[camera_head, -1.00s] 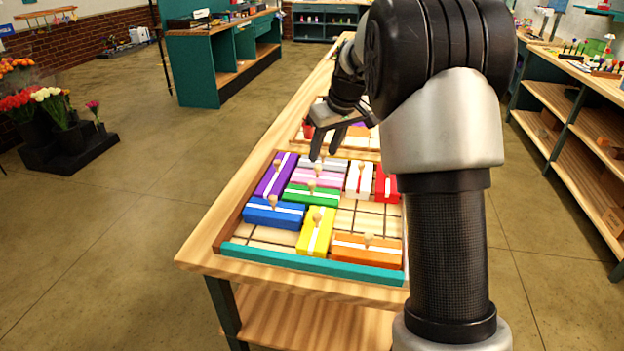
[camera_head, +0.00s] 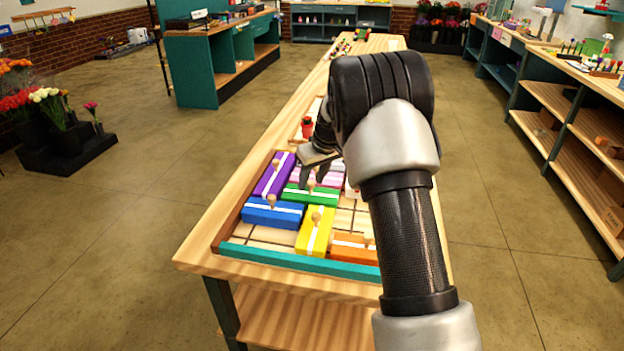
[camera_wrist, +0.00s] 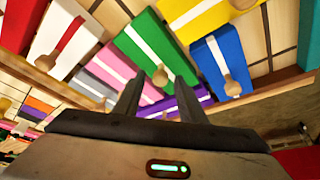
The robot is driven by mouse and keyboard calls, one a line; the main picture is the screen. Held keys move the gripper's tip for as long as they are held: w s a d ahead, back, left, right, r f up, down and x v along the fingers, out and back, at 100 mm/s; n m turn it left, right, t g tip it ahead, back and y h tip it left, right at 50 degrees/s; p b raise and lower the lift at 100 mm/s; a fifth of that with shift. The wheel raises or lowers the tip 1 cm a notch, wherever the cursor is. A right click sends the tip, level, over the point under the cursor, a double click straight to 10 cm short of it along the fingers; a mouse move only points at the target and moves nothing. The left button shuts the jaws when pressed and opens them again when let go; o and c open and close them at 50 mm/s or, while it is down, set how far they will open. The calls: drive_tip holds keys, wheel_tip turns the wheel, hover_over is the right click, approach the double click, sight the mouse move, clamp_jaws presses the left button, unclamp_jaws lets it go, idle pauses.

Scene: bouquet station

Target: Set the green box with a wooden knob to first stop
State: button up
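The green box (camera_head: 298,195) with a white stripe lies in a shallow wooden tray (camera_head: 228,226) on the workbench, between the pink and blue boxes. Its wooden knob (camera_wrist: 160,77) shows in the wrist view, where the green box (camera_wrist: 137,47) is just beyond my fingers. My gripper (camera_head: 312,178) points down over the green box. In the wrist view my gripper (camera_wrist: 157,92) has its two fingers apart, with the knob lined up between their tips. I cannot tell whether the fingers are around the knob or still above it.
A purple box (camera_head: 273,175), blue box (camera_head: 272,213), yellow box (camera_head: 314,238) and orange box (camera_head: 354,252) surround it, each with a knob. Bare gridded tray floor shows right of the yellow box (camera_head: 346,220). A teal strip (camera_head: 290,261) edges the tray's front.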

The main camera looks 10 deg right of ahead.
drive_tip(key=shift+c, duration=0.3)
clamp_jaws()
drive_tip(key=s+d+b, duration=0.1)
drive_tip(key=s+d, duration=0.1)
drive_tip(key=d, duration=0.3)
drive_tip(key=s+d+b, duration=0.2)
drive_tip(key=d, duration=0.4)
drive_tip(key=s+d+b, duration=0.2)
drive_tip(key=s+d, duration=0.1)
drive_tip(key=d, duration=0.2)
drive_tip(key=shift+d, duration=0.4)
drive_tip(key=shift+o, duration=0.3)
unclamp_jaws()
drive_tip(key=p+v, duration=0.2)
drive_tip(key=v, duration=1.5)
drive_tip(key=shift+r, duration=0.2)
